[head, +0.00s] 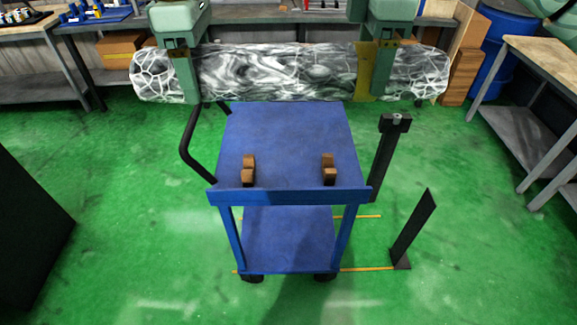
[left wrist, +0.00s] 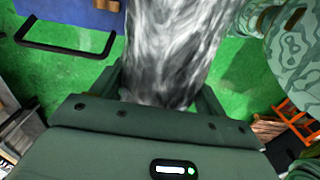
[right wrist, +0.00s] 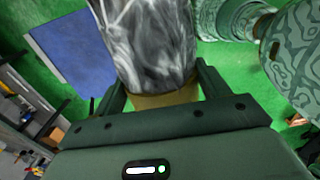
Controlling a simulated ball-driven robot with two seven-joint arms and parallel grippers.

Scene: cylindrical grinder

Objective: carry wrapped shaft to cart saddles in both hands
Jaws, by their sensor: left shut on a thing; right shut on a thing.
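The wrapped shaft (head: 280,72) is a long cylinder in shiny, crinkled grey-white wrap, held level across the top of the head view. My left gripper (head: 187,75) is shut around it near its left end. My right gripper (head: 375,70) is shut around it near its right end, beside a yellow-brown band (head: 362,72). The shaft also shows between the fingers in the left wrist view (left wrist: 175,50) and right wrist view (right wrist: 150,45). The blue cart (head: 285,130) stands below and nearer. Two brown saddles (head: 249,170) (head: 328,170) sit empty near its front edge.
A black bent handle (head: 186,150) rises at the cart's left. A dark post (head: 387,155) and a dark upright plate (head: 413,230) stand to its right. Yellow lines mark the floor. Benches stand at the back left and right (head: 535,55), with a blue drum (head: 497,50).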

